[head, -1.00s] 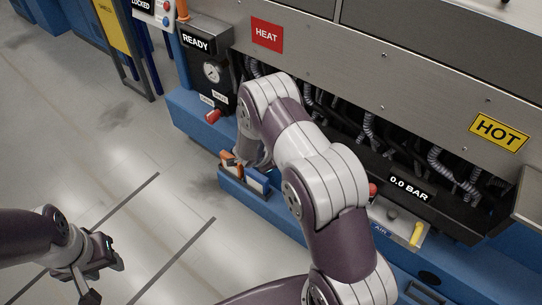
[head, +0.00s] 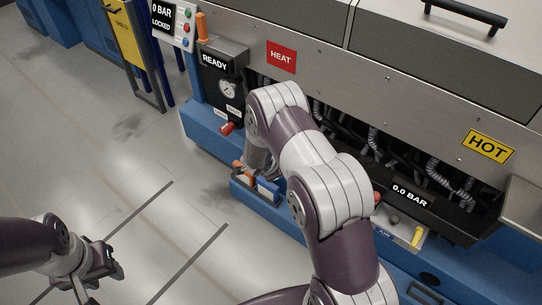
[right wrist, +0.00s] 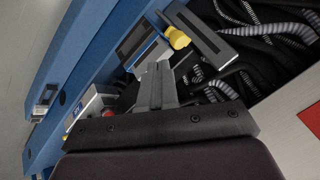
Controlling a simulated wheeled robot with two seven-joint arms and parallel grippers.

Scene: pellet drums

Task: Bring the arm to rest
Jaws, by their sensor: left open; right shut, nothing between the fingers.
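My right arm (head: 310,155) reaches forward across the middle of the head view toward the blue machine base. Its hand is mostly hidden behind its own links, close to a small blue holder with orange and white parts (head: 256,187). In the right wrist view my right gripper (right wrist: 156,75) has its grey fingers together with nothing between them. They point toward hoses and a yellow knob (right wrist: 177,38). My left gripper (head: 98,283) is open and empty at the lower left, above the floor.
The machine's metal front with a red HEAT sign (head: 281,57) and yellow HOT sign (head: 488,146) stands beyond the right arm. Ribbed hoses (head: 377,141) hang below it. The floor (head: 120,160) at left is clear.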

